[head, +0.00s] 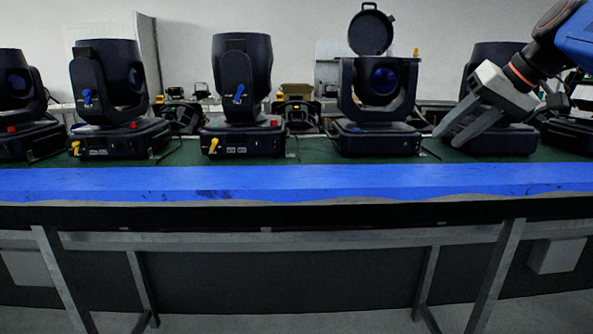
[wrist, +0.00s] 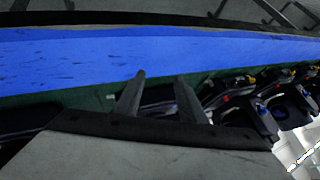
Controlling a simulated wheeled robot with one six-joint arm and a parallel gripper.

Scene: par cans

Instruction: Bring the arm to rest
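My gripper (head: 452,132) is at the right of the head view, above the bench and in front of a par can (head: 489,140) that it partly hides. Its two grey fingers point down and to the left and stand apart, with nothing seen between them. In the wrist view the fingers (wrist: 160,88) also stand apart over the green bench top, with a gap between them. More black par cans stand upright in a row on the bench: one right of centre (head: 376,132), one in the middle (head: 242,137) and others at the left (head: 117,138).
The bench (head: 290,183) has a blue front edge and a green top, with metal legs below. More equipment stands on surfaces behind. The space in front of the bench looks clear.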

